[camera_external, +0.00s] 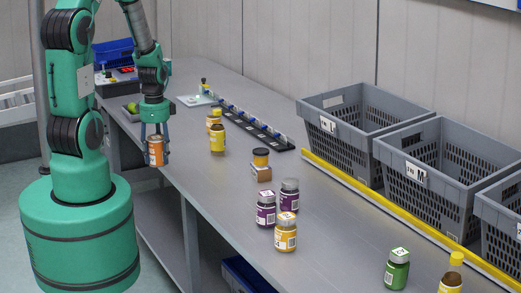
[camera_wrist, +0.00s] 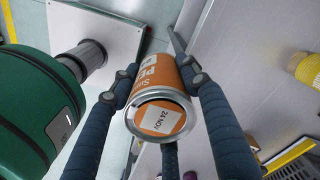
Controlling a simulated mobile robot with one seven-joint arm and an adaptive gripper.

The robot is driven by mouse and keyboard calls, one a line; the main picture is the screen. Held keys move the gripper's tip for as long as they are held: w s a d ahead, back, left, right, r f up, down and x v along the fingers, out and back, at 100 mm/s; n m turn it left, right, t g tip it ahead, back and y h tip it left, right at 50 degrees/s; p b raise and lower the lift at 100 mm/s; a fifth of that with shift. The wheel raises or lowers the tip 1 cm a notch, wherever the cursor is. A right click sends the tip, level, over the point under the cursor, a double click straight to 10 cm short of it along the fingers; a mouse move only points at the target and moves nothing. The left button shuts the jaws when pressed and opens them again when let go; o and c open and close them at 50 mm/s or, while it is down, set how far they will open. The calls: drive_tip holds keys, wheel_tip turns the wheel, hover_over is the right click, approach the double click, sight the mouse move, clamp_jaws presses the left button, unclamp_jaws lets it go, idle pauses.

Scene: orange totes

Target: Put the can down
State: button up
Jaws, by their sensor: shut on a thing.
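An orange can (camera_external: 156,151) with a white label is held in my gripper (camera_external: 154,132), at the left edge of the grey table. In the wrist view the orange can (camera_wrist: 160,95) lies between the blue fingers of my gripper (camera_wrist: 163,85), which touch it on both sides. Its silver-rimmed end with a "24 NOV" label faces the camera. I cannot tell for certain whether the can is over the tabletop or just beyond its edge. Some of its side is hidden by the fingers.
The grey table (camera_external: 185,160) has free room beside the can. Yellow-capped bottles (camera_external: 217,138) stand to its right, purple jars (camera_external: 266,208) and a yellow jar (camera_external: 286,232) nearer, a green jar (camera_external: 397,268) at front right. Grey crates (camera_external: 345,148) line the back behind a yellow strip (camera_external: 370,193).

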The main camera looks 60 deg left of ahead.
drive_tip(key=w+a+p, duration=0.1)
drive_tip(key=w+a, duration=0.1)
drive_tip(key=a, duration=0.8)
drive_tip(key=w+a, duration=0.2)
drive_tip(key=a, duration=0.9)
drive_tip(key=shift+w+a+n+p, duration=0.2)
drive_tip(key=shift+a+n+p, duration=0.1)
drive_tip(key=shift+p, duration=0.1)
drive_tip(key=shift+r, duration=0.1)
drive_tip(key=w+a, duration=0.3)
drive_tip(key=a, duration=0.1)
drive_tip(key=w+a+f, duration=0.1)
drive_tip(key=w+a, duration=0.2)
drive_tip(key=a, duration=0.1)
drive_tip(key=w+a+b, duration=0.1)
drive_tip(key=w+a, duration=0.3)
drive_tip(key=shift+a+f, duration=0.2)
drive_tip(key=shift+f+b, duration=0.3)
drive_tip(key=shift+f, duration=1.45)
drive_tip(key=shift+f, duration=0.1)
